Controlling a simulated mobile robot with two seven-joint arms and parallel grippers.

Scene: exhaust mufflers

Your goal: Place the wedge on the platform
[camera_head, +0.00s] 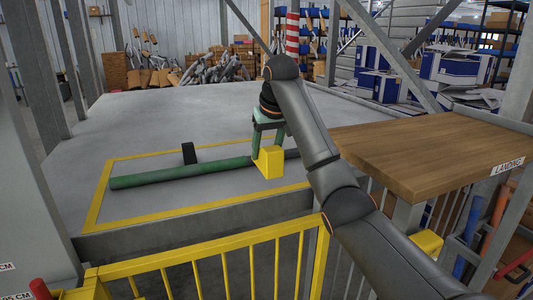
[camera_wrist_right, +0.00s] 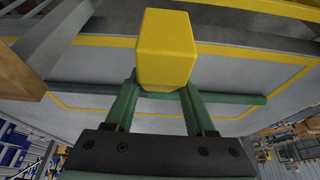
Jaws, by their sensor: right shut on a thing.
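The yellow wedge (camera_head: 270,163) is a block with a slanted face, held in my right gripper (camera_head: 267,148). The gripper points down, and its green fingers are shut on the wedge. In the right wrist view the wedge (camera_wrist_right: 166,48) sits at the fingertips. The grey platform (camera_head: 140,120) has a yellow-outlined area under the wedge. A green pipe (camera_head: 175,176) lies across that area. The wedge is in front of the pipe in the head view. I cannot tell whether it touches the platform or the pipe. My left gripper is not in view.
A small black block (camera_head: 189,153) stands behind the pipe. A yellow railing (camera_head: 225,262) runs along the platform's front. A wooden landing (camera_head: 440,150) is at the right. A red-and-white post (camera_head: 292,35) rises behind my arm. The platform's far left is clear.

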